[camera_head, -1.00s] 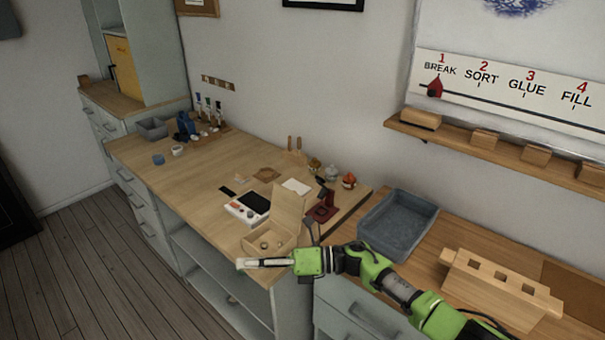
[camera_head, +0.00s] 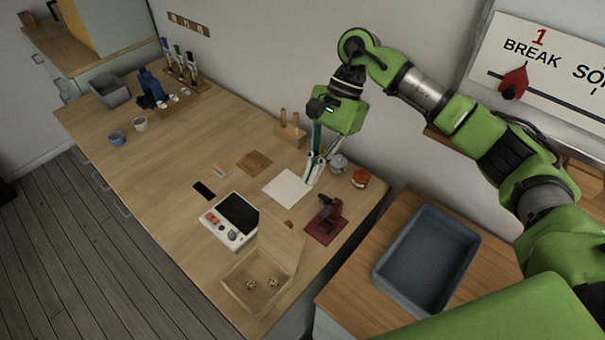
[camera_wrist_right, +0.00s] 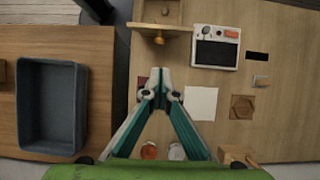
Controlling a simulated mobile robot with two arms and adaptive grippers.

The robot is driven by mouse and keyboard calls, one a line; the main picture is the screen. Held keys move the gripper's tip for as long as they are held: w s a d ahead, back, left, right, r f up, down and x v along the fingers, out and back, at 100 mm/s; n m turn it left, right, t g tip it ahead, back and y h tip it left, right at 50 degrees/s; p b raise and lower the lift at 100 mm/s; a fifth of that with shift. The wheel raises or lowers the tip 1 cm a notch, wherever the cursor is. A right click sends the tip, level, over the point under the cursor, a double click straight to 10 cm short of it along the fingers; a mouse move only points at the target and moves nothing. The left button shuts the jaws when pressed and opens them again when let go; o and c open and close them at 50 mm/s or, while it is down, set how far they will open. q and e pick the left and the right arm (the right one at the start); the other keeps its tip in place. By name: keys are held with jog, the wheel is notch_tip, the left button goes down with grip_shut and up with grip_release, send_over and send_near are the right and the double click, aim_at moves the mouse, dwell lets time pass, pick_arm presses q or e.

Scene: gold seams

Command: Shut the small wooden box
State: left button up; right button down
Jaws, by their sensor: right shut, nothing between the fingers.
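The small wooden box (camera_head: 246,296) stands on the table near its front right corner. Its lid (camera_head: 281,247) is raised, standing up along the box's far side. A few small pieces lie inside the box. The box also shows at the top edge of the right wrist view (camera_wrist_right: 147,12), partly cut off. My right gripper (camera_head: 312,180) is shut and empty, pointing down over the back of the table, well apart from the box and lid. In the right wrist view its fingertips (camera_wrist_right: 160,80) meet. My left gripper is out of view.
A white device with a dark screen (camera_head: 238,215) sits beside the box. A dark red stand (camera_head: 325,220) is just behind the lid. Jars (camera_head: 360,178) and a white sheet (camera_head: 288,187) lie near my gripper. A blue-grey tray (camera_head: 425,255) is at right. The table's left middle is clear.

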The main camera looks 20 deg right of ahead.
aim_at(291, 223)
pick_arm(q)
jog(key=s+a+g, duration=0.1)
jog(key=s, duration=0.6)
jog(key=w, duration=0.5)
pick_arm(e)
jog(key=shift+t+h, duration=0.4)
jog(key=shift+h, duration=0.3)
jog(key=s+a+f, duration=0.1)
jog(key=f, duration=0.1)
jog(key=s+a+f+b, duration=0.1)
jog(key=a+f, duration=0.1)
jog(key=f, duration=0.1)
jog(key=s+a+f, duration=0.2)
jog(key=shift+s+a+f+b, duration=0.1)
jog(key=shift+f+b, duration=0.05)
jog(key=shift+b, duration=0.2)
pick_arm(q)
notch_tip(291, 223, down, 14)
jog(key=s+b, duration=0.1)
jog(key=b, duration=1.1)
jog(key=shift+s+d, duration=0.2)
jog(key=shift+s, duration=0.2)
pick_arm(e)
jog(key=s+a+t+h, duration=0.1)
jog(key=s+a+h, duration=0.1)
jog(key=s+a, duration=0.5)
jog(key=shift+a+r+t, duration=0.4)
jog(key=shift+a+r, duration=0.05)
jog(key=shift+a, duration=1.25)
